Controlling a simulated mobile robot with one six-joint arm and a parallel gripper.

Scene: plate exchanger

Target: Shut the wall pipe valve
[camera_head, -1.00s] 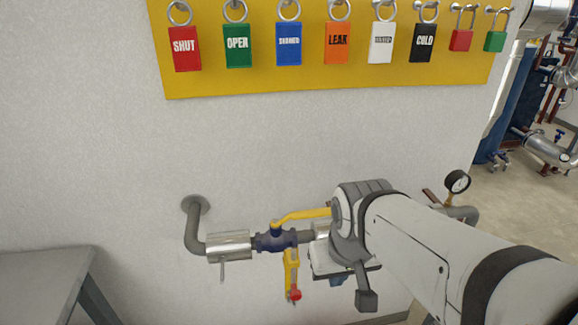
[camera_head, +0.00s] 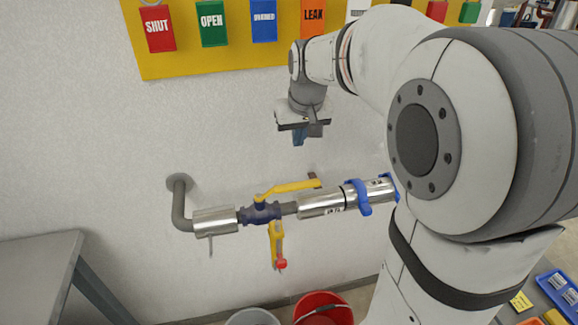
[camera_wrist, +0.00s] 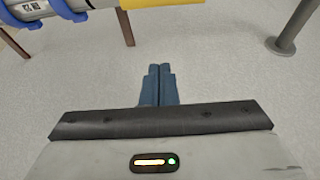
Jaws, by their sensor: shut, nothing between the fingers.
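The wall pipe valve has a blue body (camera_head: 260,213) on the pipe low on the wall. Its yellow lever (camera_head: 290,187) points right, roughly along the pipe. A second yellow handle (camera_head: 276,240) with a red end hangs below the body. My gripper (camera_head: 299,139) is above the lever, apart from it, with its fingers pointing down. In the wrist view its blue fingers (camera_wrist: 158,82) are together and empty. A yellow piece (camera_wrist: 160,3), cut off at the top edge there, may be the lever.
A silver-clad pipe section (camera_head: 322,204) with a blue clamp (camera_head: 359,197) continues right of the valve. A tag board (camera_head: 200,62) hangs above. A grey table (camera_head: 40,260) stands at left. A red bucket (camera_head: 322,308) and a grey bucket (camera_head: 252,317) stand below.

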